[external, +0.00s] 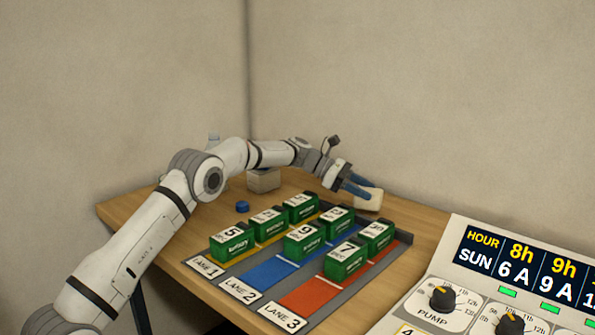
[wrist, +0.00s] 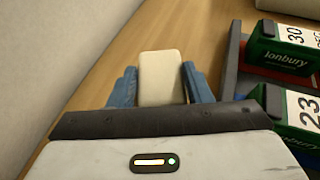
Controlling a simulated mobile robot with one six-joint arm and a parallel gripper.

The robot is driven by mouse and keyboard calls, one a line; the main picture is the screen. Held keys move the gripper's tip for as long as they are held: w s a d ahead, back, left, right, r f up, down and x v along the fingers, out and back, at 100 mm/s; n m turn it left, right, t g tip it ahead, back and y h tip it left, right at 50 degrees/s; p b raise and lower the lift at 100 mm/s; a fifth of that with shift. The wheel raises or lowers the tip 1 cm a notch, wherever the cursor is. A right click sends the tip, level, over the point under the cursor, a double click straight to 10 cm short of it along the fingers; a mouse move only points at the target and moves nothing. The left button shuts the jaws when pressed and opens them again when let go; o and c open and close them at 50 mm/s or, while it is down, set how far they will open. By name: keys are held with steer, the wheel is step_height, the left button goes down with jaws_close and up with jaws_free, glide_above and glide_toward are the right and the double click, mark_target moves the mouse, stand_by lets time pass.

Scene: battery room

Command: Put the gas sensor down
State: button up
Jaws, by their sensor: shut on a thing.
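The gas sensor, a cream-white rounded block (external: 368,199), is at the far end of the wooden table, just beyond the lane board. It also shows in the wrist view (wrist: 161,78), between the two blue fingers. My gripper (external: 359,189) is shut on it, with one finger on each side; the fingers show in the wrist view too (wrist: 162,86). The sensor is at or very close to the table top; I cannot tell whether it touches. Its underside is hidden.
A lane board (external: 254,292) with yellow, blue and red strips carries several green batteries (external: 345,259) close to the gripper. A blue cap (external: 242,207) and a grey-white box (external: 264,181) stand on the table (external: 160,213). A control panel (external: 470,309) fills the front right.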

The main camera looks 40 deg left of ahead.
steer(key=shift+f, duration=0.65)
steer(key=shift+f, duration=0.15)
steer(key=o, duration=1.1)
steer(key=shift+r, duration=0.3)
steer(key=v, duration=1.2)
steer(key=shift+f, duration=0.2)
